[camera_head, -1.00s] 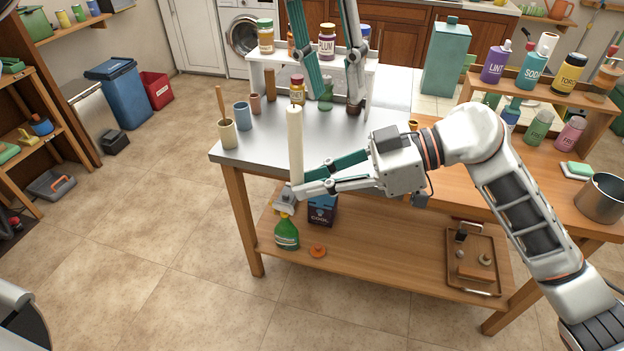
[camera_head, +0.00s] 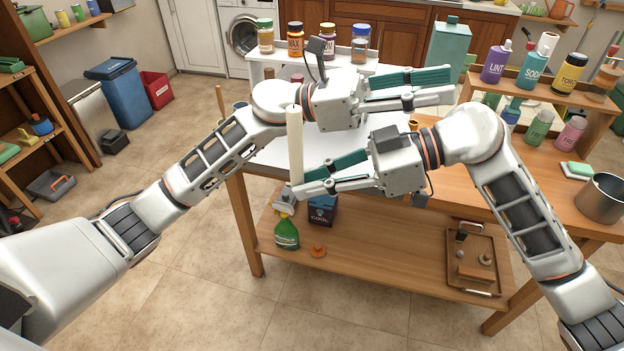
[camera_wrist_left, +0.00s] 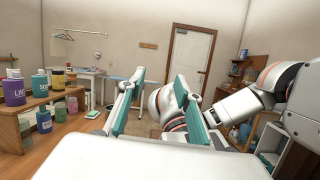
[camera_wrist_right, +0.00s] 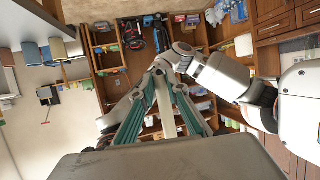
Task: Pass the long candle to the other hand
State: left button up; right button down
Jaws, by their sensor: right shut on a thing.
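The long candle (camera_head: 296,140) is cream and upright in the head view, in front of the metal table top's front left part. My right gripper (camera_head: 298,190) is shut on the candle near its lower end. The candle (camera_wrist_right: 172,104) also shows between the teal fingers in the right wrist view. My left gripper (camera_head: 452,86) is open and empty, above and to the right of my right gripper, and points right. Its spread fingers (camera_wrist_left: 161,78) show nothing between them in the left wrist view.
Jars, one of them orange (camera_head: 296,40), stand on a white shelf (camera_head: 256,78) at the back. Several bottles stand on a wooden rack (camera_head: 540,95) at the right, with a metal pot (camera_head: 601,196) in front. A green spray bottle (camera_head: 287,233) stands on the lower shelf.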

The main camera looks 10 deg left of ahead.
pick_arm(q)
jog(key=w+a+f+n+t, duration=0.65)
jog(key=f+n+t, duration=0.35)
jog(key=n, duration=0.5)
jog(key=s+a+f+n+t+y, duration=0.1)
jog(key=a+f+n+t+y, duration=0.35)
jog(key=f+n, duration=0.4)
jog(key=s+a+f+n+t+y, duration=0.1)
jog(key=a+f+n+t+y, duration=0.4)
jog(key=f+n, duration=0.4)
jog(key=s+a+f+n+g+y, duration=0.3)
jog(key=s+f+n, duration=0.3)
jog(key=s+f, duration=0.2)
jog(key=s+a+f+n+g+y, duration=0.3)
jog(key=s+f+n, duration=0.3)
jog(key=f, duration=0.5)
jog(key=s+a+f+n+g+y, duration=0.3)
jog(key=s+f+n, duration=0.3)
jog(key=s+f, duration=0.3)
jog(key=shift+s+f, duration=0.4)
jog(key=shift+s, duration=0.2)
